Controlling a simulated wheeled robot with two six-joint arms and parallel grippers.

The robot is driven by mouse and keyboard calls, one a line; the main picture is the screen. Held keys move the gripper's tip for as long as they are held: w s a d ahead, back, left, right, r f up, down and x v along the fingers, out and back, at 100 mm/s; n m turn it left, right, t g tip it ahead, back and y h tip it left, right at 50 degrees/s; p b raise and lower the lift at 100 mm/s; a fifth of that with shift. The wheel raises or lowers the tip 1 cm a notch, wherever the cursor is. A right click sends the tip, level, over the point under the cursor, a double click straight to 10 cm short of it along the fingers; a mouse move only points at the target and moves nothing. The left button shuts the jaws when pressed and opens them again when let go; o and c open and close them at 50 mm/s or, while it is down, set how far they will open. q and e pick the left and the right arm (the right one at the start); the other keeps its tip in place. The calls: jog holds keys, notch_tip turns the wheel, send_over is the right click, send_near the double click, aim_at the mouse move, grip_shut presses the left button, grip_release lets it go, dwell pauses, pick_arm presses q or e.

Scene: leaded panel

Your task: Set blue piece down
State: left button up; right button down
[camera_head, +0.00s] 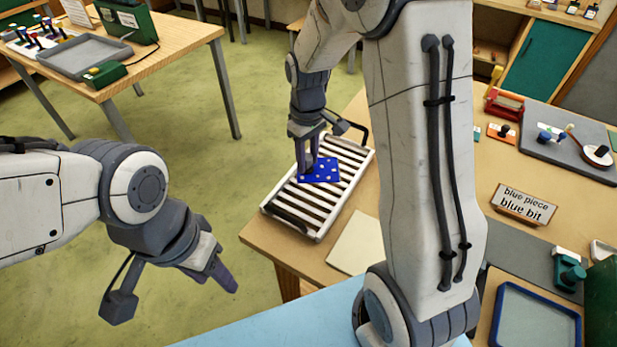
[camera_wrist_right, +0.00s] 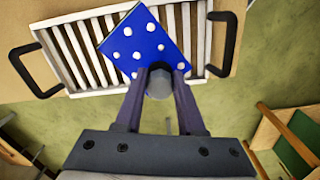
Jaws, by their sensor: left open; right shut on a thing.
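The blue piece (camera_head: 320,171) is a flat blue square with white dots. My left gripper (camera_head: 222,275) is open and empty at the lower left, over the floor.
The rack stands at the left end of the wooden table (camera_head: 262,238). A cream sheet (camera_head: 358,243) lies beside it. My right arm hides the middle of the table.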

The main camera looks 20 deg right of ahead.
jog(key=s+d+n+b, duration=0.1)
jog(key=s+d+n, duration=0.4)
jog(key=n, duration=0.5)
jog(key=s+d+n+b, duration=0.1)
jog(key=s+d+n, duration=0.1)
jog(key=s+n, duration=0.7)
jog(key=shift+n, duration=0.8)
jog(key=w+a+f, duration=0.2)
jog(key=w, duration=0.1)
jog(key=w+a+f+p, duration=0.1)
jog(key=w+a+f, duration=0.1)
jog(key=w+a, duration=0.1)
jog(key=w+a+f, duration=0.2)
jog(key=w+a, duration=0.1)
jog(key=w, duration=0.1)
jog(key=shift+w+p, duration=0.15)
jog(key=shift+p, duration=0.2)
notch_tip(320, 180, down, 4)
jog(key=shift+r+p, duration=0.1)
jog(key=shift+p, duration=0.35)
jog(key=shift+f, duration=0.2)
jog(key=shift+f, duration=0.1)
jog(key=c, duration=0.5)
grip_release()
